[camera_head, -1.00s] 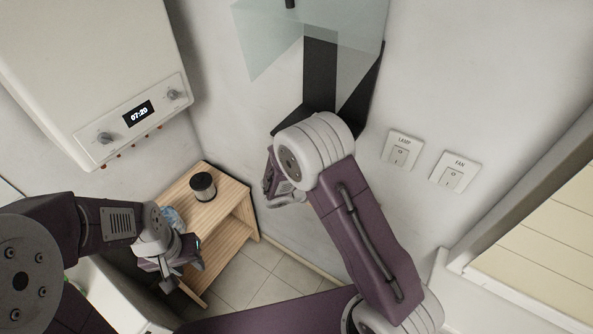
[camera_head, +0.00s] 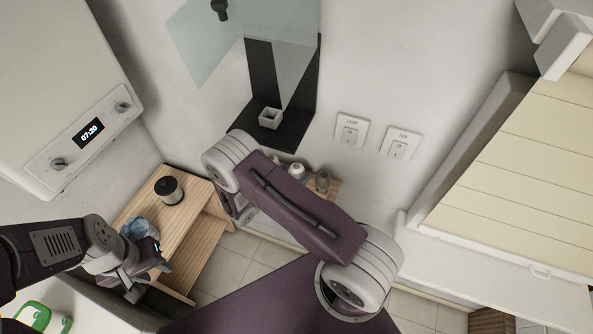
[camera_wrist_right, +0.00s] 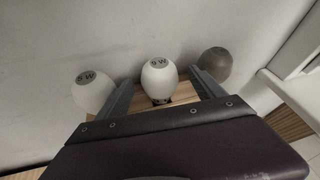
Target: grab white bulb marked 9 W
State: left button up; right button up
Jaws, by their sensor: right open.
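In the right wrist view, a white bulb (camera_wrist_right: 158,78) stands upright between the two fingers of my open right gripper (camera_wrist_right: 160,84). Another white marked bulb (camera_wrist_right: 92,90) stands left of the left finger, and a grey marked bulb (camera_wrist_right: 215,64) stands by the right finger. In the head view, a white bulb (camera_head: 297,171) and the grey bulb (camera_head: 323,181) show beyond my right arm. The right gripper (camera_head: 238,212) is partly hidden there. My left gripper (camera_head: 148,278) is open and empty.
The bulbs stand on a wooden surface (camera_head: 333,189) close to the wall. A wooden stand (camera_head: 190,222) holds a dark jar (camera_head: 168,190) and a bluish crumpled thing (camera_head: 140,230). A black bracket with a small square cup (camera_head: 270,118) and the wall switches (camera_head: 351,132) are above.

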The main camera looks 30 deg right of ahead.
jog(key=shift+x, duration=1.15)
jog(key=shift+w+d+f, duration=0.15)
jog(key=c, duration=1.2)
jog(key=shift+c, duration=1.3)
pick_arm(q)
jog(key=shift+w+d+r, duration=0.1)
jog(key=shift+r, duration=0.4)
jog(key=shift+f, duration=0.1)
